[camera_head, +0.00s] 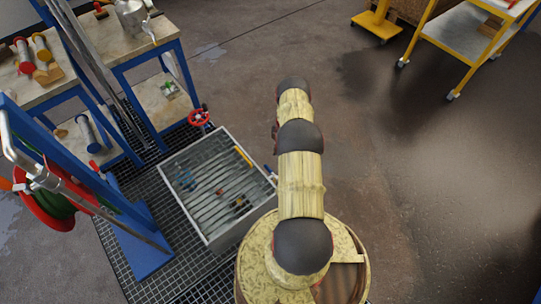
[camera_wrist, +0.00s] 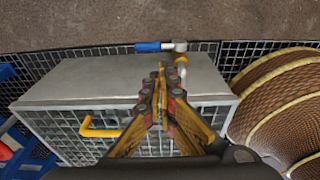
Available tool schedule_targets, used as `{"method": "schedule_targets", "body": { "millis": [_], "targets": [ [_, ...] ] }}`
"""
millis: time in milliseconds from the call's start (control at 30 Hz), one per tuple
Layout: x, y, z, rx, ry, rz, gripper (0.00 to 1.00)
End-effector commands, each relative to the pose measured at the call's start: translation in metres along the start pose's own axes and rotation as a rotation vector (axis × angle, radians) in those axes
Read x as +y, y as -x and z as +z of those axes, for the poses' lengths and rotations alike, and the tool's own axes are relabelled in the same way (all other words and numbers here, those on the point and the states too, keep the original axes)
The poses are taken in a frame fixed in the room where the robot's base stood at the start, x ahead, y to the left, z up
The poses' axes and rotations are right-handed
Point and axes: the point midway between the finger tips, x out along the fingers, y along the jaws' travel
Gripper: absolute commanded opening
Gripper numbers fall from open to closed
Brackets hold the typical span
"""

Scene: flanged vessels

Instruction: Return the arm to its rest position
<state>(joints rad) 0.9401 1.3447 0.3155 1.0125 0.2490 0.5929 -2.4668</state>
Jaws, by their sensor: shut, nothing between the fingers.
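My arm stretches away from my base in the head view, with pale yellow links and black joints. It runs over open floor to the right of a metal bin (camera_head: 216,235). My gripper is hidden behind the arm there. In the wrist view my gripper (camera_wrist: 162,80) is shut, its yellow and dark fingers together and empty. Behind the fingers is a grey box (camera_wrist: 75,80) with a mesh side and a yellow handle (camera_wrist: 100,130). I cannot tell whether the fingers touch it.
A blue-handled fitting (camera_wrist: 155,46) lies beyond the box. A red handwheel (camera_head: 198,117), a workbench (camera_head: 110,35) and a hose reel (camera_head: 55,205) stand on the left. A yellow cart (camera_head: 465,45) stands at the upper right. The floor (camera_head: 440,180) on the right is clear.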

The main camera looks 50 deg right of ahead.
Motion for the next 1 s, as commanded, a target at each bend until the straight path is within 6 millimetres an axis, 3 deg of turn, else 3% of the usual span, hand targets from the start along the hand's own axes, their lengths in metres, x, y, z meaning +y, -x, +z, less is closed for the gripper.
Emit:
{"method": "schedule_targets", "body": {
  "millis": [200, 533, 700, 867, 1000],
  "targets": [
    [-0.001, 0.004, 0.01, 0.001, -0.001, -0.001, 0.0],
    [-0.001, 0.004, 0.01, 0.002, -0.068, -0.002, 0.0],
    [-0.009, 0.002, 0.004, 0.017, -0.347, -0.027, 0.0],
    [-0.054, -0.013, -0.03, 0.048, -0.67, -0.14, 0.0],
    [-0.077, 0.01, -0.051, 0.038, -0.926, -0.216, 0.0]
  ]
}}
